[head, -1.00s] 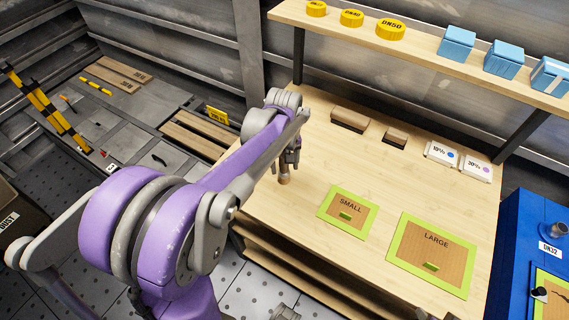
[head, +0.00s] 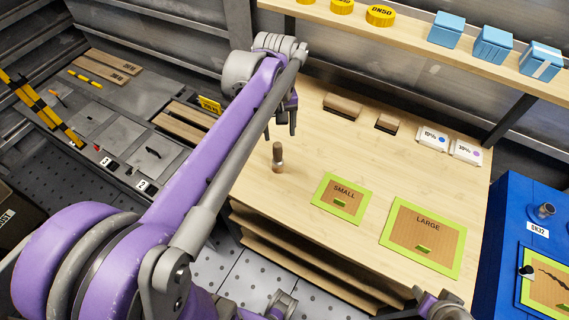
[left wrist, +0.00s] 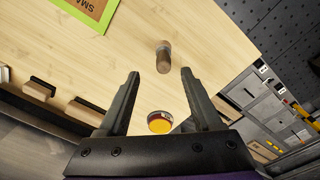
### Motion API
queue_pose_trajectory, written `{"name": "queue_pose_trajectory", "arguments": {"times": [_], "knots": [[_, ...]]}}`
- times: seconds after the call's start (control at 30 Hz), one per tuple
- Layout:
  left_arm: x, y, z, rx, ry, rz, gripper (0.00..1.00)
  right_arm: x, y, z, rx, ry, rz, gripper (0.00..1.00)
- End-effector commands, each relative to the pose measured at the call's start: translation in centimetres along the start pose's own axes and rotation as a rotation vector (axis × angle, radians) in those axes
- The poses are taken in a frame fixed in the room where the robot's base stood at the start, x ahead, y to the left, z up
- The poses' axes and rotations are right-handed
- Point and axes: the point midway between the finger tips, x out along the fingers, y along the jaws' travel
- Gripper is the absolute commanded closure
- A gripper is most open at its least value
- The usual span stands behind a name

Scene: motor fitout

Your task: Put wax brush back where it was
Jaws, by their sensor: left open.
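The wax brush (head: 278,157), a short brown piece with a greyish band, stands upright on the wooden workbench (head: 330,140) near its left edge. It also shows in the left wrist view (left wrist: 163,58), beyond the fingertips. My left gripper (head: 280,132) is open and empty, above and behind the brush and apart from it. Its two spread fingers show in the left wrist view (left wrist: 160,75).
Green-framed SMALL (head: 342,196) and LARGE (head: 424,236) panels lie right of the brush. Brown blocks (head: 342,106) and white boxes (head: 432,138) line the bench's back. A shelf above holds yellow caps (head: 380,15) and blue boxes (head: 492,44). A round yellow object (left wrist: 160,122) shows between my fingers.

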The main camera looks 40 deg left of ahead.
Motion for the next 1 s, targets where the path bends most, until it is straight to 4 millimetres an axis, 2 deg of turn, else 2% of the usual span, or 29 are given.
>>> {"name": "queue_pose_trajectory", "arguments": {"times": [0.17, 0.3, 0.4, 0.5, 0.7, 1.0], "knots": [[2.0, 0.4, 6.0, 0.244, 0.105, 0.058, 0.34, 0.0, 0.0, 0.0, 0.000, 0.000, 0.000, 0.50], [4.5, 0.1, 11.0, 0.472, 0.214, 0.110, 0.34, 0.0, 0.0, 0.0, 0.000, 0.000, 0.000, 0.50], [6.3, -0.3, 13.9, 0.612, 0.285, 0.140, 0.34, 0.0, 0.0, 0.0, 0.000, 0.000, 0.000, 0.50], [7.9, -0.7, 16.0, 0.717, 0.342, 0.161, 0.34, 0.0, 0.0, 0.0, 0.000, 0.000, 0.000, 0.50], [9.3, -1.2, 17.8, 0.815, 0.398, 0.180, 0.34, 0.0, 0.0, 0.0, 0.000, 0.000, 0.000, 0.50], [9.4, -1.2, 17.8, 0.820, 0.401, 0.181, 0.34, 0.0, 0.0, 0.0, 0.000, 0.000, 0.000, 0.50]]}}
